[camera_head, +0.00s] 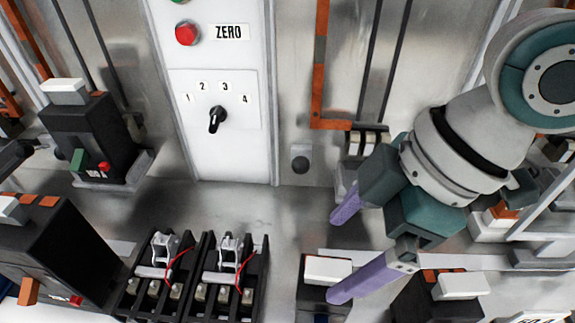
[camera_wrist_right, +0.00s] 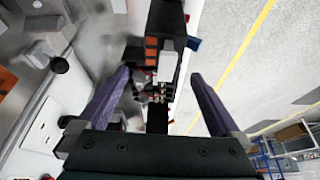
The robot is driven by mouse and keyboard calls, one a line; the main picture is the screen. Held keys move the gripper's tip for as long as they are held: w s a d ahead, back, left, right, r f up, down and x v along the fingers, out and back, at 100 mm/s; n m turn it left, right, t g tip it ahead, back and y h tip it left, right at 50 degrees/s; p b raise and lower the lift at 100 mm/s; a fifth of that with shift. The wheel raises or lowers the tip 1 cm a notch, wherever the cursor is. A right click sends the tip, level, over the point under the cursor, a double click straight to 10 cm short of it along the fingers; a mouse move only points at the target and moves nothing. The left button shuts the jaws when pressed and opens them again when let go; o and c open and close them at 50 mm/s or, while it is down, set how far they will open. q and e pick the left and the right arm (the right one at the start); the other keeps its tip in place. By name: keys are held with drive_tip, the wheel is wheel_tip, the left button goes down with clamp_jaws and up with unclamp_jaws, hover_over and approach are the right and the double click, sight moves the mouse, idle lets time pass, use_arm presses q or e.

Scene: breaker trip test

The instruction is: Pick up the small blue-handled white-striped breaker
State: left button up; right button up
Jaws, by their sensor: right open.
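A small dark breaker with a white top (camera_head: 328,270) stands at the bottom centre of the head view. My left gripper is not in view.
Large black breakers stand at left, one with a green handle (camera_head: 77,160), one with an orange handle (camera_head: 29,290). Two black open holders (camera_head: 200,280) with red wires are at bottom centre. A white panel with a rotary knob (camera_head: 217,119) is behind. Another white-topped breaker (camera_head: 460,286) is right.

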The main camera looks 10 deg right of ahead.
sight(315, 275)
drive_tip(key=x, duration=0.7)
drive_tip(key=shift+s+a+f+p, duration=0.1)
drive_tip(key=shift+s+f+p, duration=0.1)
drive_tip(key=shift+f+p, duration=0.1)
clamp_jaws()
idle(0.5)
drive_tip(key=shift+r, duration=0.1)
